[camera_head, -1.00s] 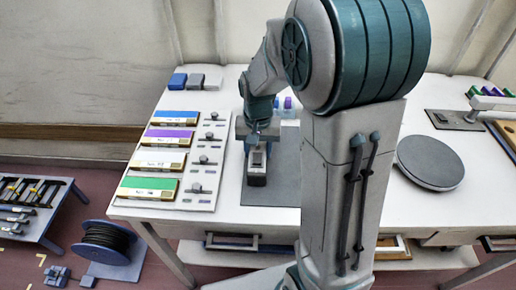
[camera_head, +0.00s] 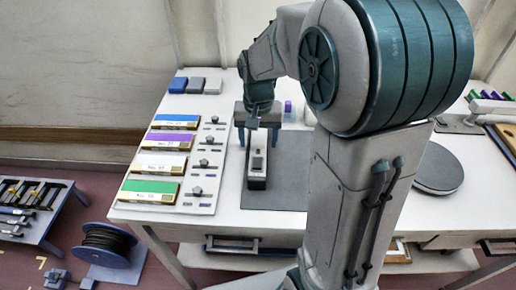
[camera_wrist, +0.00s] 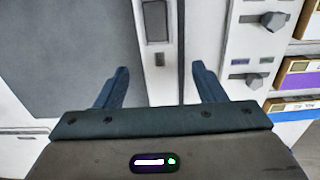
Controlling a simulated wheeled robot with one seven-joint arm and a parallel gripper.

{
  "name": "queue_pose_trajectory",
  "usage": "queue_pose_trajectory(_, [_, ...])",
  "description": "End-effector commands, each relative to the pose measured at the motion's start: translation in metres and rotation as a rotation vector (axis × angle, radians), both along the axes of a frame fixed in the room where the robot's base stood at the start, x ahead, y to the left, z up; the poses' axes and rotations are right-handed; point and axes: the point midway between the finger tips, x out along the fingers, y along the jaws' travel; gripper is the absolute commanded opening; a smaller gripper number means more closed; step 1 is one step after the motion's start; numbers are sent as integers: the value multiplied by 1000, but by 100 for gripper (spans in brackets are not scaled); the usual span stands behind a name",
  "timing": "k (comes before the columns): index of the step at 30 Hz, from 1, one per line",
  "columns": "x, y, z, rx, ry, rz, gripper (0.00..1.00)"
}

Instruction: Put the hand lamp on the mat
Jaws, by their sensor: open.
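The hand lamp, a pale block with a dark window on top (camera_head: 257,178), stands at the left edge of the dark grey mat (camera_head: 290,180) on the white table. I cannot tell whether its whole base is on the mat. The mat (camera_wrist: 70,50) fills the left there. My arm hides the right part of the mat in the head view.
A panel with coloured boxes (camera_head: 163,163) and knobs lies left of the mat. Small blue and grey blocks (camera_head: 196,85) sit at the back left. A round grey disc (camera_head: 440,168) is to the right. A cable reel (camera_head: 103,240) stands on the floor left.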

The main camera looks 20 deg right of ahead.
Motion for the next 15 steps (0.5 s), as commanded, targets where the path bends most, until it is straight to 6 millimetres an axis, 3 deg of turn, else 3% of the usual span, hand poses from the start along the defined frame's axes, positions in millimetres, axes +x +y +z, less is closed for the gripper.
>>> queue_pose_trajectory(6, [1, 0, 43, 0, -2, 0, 63])
queue_pose_trajectory(12, [-1, 0, 61, 0, -2, 2, 63])
queue_pose_trajectory(15, [-12, -1, 65, 2, -16, 19, 63])
